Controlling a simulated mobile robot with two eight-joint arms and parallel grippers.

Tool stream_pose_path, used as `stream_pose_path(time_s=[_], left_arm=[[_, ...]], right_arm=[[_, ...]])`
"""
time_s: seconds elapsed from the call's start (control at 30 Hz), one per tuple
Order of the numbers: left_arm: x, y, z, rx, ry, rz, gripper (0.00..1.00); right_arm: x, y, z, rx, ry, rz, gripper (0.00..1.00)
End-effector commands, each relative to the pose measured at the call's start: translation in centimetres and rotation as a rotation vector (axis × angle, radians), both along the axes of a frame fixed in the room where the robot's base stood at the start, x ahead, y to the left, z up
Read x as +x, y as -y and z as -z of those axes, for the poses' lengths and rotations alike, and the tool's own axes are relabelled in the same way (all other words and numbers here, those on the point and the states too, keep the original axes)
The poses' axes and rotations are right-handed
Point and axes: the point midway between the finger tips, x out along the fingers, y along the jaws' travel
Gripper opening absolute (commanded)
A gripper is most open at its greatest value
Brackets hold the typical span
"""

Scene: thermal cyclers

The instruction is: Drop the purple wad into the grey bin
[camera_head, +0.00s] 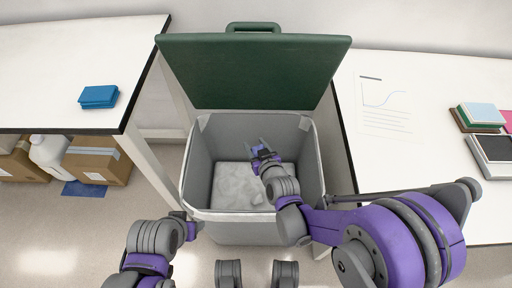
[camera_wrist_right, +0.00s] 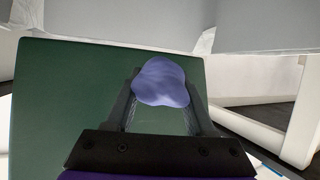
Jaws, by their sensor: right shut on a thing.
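The purple wad (camera_wrist_right: 160,82) shows in the right wrist view as a smooth, rounded lump between the two fingertips. My right gripper (camera_head: 262,147) is shut on it; it also shows in the right wrist view (camera_wrist_right: 160,97). In the head view the gripper is over the open mouth of the grey bin (camera_head: 235,230), towards its back side, and the wad is hard to tell apart from the gripper. My left gripper (camera_head: 188,226) is by the bin's front left corner, and its fingers do not show clearly.
The bin's green lid (camera_head: 250,75) stands open behind the mouth. Pale crumpled material (camera_head: 238,185) lies in the bin. White tables flank it, with a blue block (camera_head: 98,97) on the left one and a printed sheet (camera_head: 385,105) on the right one.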

Motion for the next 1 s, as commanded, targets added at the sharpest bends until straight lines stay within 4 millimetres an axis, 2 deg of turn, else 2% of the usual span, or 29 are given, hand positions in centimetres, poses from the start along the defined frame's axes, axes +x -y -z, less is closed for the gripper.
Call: stream_pose_path(time_s=[0.5,0.83,0.87,1.0], left_arm=[[0.5,0.0,4.2,0.000,-0.013,0.000,0.60],[0.5,0.0,4.4,0.000,-0.014,0.000,0.60],[0.5,0.0,4.4,0.000,-0.014,0.000,0.60],[0.5,0.0,4.4,0.000,-0.014,0.000,0.60]], right_arm=[[0.0,0.0,5.4,0.000,-0.001,0.001,0.03],[0.0,0.1,5.6,0.000,0.000,0.001,0.03],[0.0,0.1,5.6,0.000,0.000,0.001,0.58],[0.0,0.1,5.6,0.000,0.000,0.001,0.83]])
